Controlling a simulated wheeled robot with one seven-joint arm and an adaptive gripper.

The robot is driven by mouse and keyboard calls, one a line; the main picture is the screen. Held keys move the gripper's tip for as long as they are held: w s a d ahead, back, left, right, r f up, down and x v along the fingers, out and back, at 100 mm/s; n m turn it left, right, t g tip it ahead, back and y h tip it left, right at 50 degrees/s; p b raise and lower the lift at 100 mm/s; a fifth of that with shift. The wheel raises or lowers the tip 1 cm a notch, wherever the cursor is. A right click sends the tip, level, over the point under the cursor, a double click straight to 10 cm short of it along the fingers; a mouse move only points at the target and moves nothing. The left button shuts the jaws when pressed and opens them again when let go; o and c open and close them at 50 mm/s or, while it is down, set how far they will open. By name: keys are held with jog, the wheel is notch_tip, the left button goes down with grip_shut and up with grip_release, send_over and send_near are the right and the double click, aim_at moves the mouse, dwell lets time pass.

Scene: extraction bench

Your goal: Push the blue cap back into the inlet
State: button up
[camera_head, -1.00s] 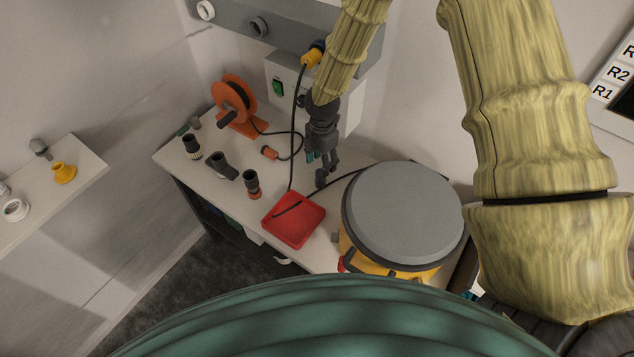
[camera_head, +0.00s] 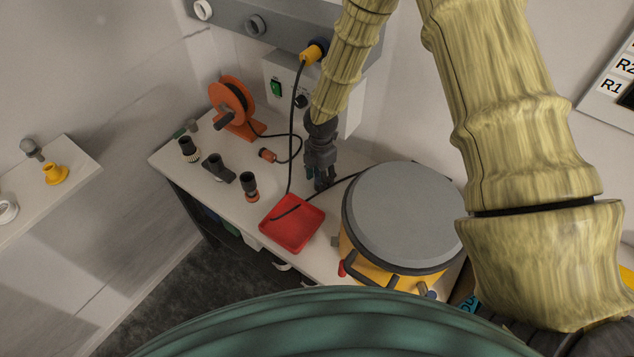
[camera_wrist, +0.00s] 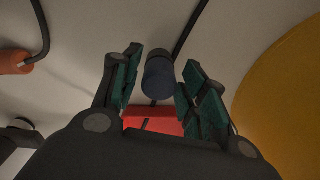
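A short dark cylinder, blue at its near end and grey at its far end, shows in the wrist view (camera_wrist: 158,76). It looks like the blue cap. My gripper (camera_wrist: 155,88) is open, with a green-padded finger on each side of it and visible gaps. In the head view my gripper (camera_head: 320,180) points down low over the bench, between the red tray and the wall panel, and largely hides the cylinder. I cannot tell which opening is the inlet.
The red tray (camera_head: 292,238) and yellow drum with grey lid (camera_head: 405,215) stand near my gripper. An orange cable reel (camera_head: 233,106), an orange connector (camera_head: 267,155) and several dark fittings are on the left of the bench (camera_head: 262,212). Black cables run close by.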

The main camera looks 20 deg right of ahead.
jog(key=c, duration=0.7)
grip_shut()
jog(key=shift+r+p, duration=1.95)
jog(key=shift+r, duration=0.6)
jog(key=shift+a, duration=0.1)
